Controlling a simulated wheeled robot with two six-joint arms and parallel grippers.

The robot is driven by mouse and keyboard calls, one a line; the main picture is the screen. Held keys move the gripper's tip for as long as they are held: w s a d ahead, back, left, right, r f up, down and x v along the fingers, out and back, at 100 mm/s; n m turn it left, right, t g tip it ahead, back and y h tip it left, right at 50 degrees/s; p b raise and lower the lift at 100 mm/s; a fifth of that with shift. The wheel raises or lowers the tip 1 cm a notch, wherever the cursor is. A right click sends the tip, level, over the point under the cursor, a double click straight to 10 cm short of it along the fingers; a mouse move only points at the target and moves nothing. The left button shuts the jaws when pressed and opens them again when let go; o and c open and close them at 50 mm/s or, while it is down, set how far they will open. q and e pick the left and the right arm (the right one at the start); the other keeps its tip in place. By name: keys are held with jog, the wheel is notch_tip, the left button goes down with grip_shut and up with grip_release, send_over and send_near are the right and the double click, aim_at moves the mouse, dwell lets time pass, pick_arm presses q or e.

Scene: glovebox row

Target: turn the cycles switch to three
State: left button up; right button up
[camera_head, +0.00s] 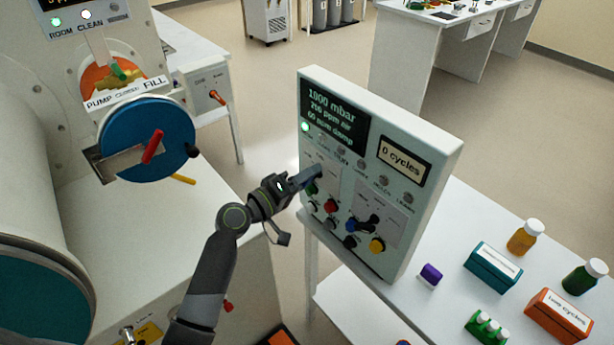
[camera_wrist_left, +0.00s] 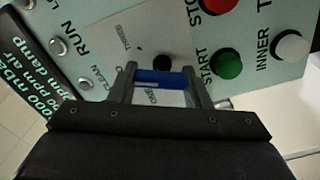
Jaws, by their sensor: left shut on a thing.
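The control panel (camera_head: 434,150) stands upright on the table and its display (camera_head: 402,160) reads "0 cycles". My left gripper (camera_head: 314,178) is at the left part of the panel face, over a pale label plate. In the left wrist view my left gripper (camera_wrist_left: 162,82) is shut on the blue handle of the cycles switch (camera_wrist_left: 160,76), with a finger on each side. The word "THREE" shows on the plate up and left of the handle. The fingers hide part of the plate, and the head view does not show the handle's angle. My right gripper is not in view.
A green START button (camera_wrist_left: 226,64) and a white INNER button (camera_wrist_left: 291,47) sit close by. A second switch with a black handle (camera_head: 368,224) is lower right on the panel. Bottles and boxes stand on the table right of it. A blue round door (camera_head: 150,140) is at left.

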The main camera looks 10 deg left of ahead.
pick_arm(q)
jog(key=shift+n, duration=0.6)
jog(key=o, duration=1)
jog(key=shift+b+v, duration=2.55)
jog(key=shift+v, duration=6.15)
jog(key=shift+f, duration=0.1)
